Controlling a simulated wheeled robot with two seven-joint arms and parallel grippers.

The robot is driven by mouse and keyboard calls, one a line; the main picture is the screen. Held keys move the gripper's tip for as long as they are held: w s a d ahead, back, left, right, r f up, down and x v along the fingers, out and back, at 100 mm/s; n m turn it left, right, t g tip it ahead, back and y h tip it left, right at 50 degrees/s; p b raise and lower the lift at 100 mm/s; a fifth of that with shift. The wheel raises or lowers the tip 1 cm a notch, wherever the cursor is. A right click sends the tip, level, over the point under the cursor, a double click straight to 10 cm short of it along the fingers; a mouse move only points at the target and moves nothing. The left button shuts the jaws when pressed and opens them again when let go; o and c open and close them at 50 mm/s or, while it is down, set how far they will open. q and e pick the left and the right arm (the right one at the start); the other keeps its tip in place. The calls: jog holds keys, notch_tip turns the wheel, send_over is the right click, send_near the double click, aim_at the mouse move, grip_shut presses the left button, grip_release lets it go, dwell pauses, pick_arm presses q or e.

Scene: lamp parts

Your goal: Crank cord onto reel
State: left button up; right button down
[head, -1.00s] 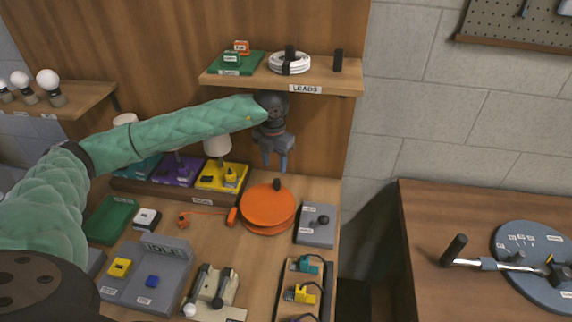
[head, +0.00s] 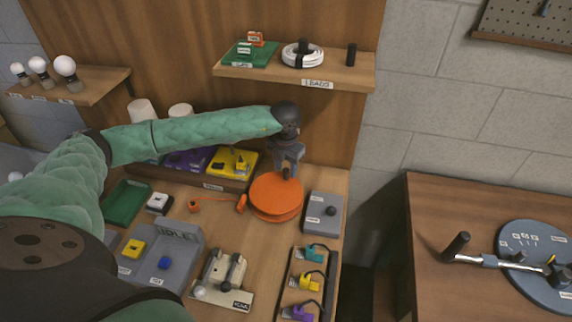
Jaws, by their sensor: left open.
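The orange reel (head: 276,199) lies flat on the workbench, with a dark knob (head: 287,174) standing near its back edge. An orange cord (head: 216,206) lies on the bench to the left of the reel, its thicker orange end (head: 241,204) close to the reel's rim. My left gripper (head: 287,172) points down over the back of the reel, fingers open on either side of the knob; I cannot tell whether they touch it. The gripper hides part of the knob. My right gripper is not in view.
A shelf labelled LEADS (head: 345,83) hangs above the gripper. A grey box (head: 323,213) with a black knob stands close to the reel's right. Lamp bases in a wooden tray (head: 232,186) stand behind left. Colored plugs (head: 312,282) sit in a front rack.

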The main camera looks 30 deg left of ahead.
pick_arm(q)
jog(key=shift+f, duration=0.2)
grip_shut()
dwell(0.3)
